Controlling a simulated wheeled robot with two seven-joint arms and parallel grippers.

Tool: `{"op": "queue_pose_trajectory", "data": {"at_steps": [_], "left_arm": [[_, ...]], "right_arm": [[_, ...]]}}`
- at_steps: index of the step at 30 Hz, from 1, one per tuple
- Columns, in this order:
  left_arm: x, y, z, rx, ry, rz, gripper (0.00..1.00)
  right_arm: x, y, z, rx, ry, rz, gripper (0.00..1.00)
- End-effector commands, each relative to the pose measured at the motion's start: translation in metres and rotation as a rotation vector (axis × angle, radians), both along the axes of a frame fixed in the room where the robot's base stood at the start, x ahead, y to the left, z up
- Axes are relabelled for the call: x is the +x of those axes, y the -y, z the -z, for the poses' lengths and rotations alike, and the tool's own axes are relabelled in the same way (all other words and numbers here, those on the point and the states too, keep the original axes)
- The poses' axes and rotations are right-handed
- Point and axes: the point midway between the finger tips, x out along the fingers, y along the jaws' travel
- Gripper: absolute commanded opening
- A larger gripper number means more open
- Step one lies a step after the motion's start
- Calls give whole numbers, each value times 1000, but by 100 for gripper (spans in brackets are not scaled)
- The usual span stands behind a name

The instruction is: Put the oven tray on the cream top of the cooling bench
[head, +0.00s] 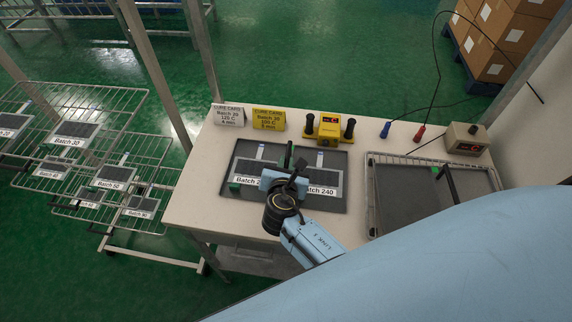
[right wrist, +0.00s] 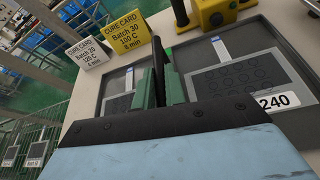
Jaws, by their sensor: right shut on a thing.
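The oven tray (head: 335,160) is dark grey and shallow, and lies flat over the left-middle of the cream bench top (head: 195,200). It carries two keypad films with white batch labels; one reads Batch 240 (head: 322,190). My right gripper (head: 289,160) is above the middle of the tray, between the films. In the right wrist view its green fingers (right wrist: 158,88) are shut on a dark upright bar, apparently the tray's handle (right wrist: 158,62). The gripper hides part of the tray and films. I cannot tell whether the tray touches the top or is slightly raised. My left gripper is not in view.
A wire rack (head: 372,200) with a dark, handled plate is on the right. Cure cards (head: 268,119), a yellow device (head: 329,129), blue and red probes and a beige box (head: 466,138) line the back. Wire shelves with batches (head: 120,150) stand left.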

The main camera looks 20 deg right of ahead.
Motion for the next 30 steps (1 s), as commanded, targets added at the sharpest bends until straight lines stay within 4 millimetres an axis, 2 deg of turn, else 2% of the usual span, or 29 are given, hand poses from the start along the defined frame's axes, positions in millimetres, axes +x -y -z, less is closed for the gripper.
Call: {"op": "queue_pose_trajectory", "data": {"at_steps": [10, 11, 16, 26, 30], "left_arm": [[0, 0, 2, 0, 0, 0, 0], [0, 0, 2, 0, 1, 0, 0], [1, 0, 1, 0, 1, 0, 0], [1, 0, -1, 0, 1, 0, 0], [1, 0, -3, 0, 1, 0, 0]], "right_arm": [[1, 0, 2, 0, 4, -1, 0], [0, 0, 3, 0, 1, -1, 14], [0, 0, 2, 0, 2, 0, 34], [0, 0, -2, 0, 2, 0, 34], [-15, -9, -7, 2, 0, -2, 34]]}}
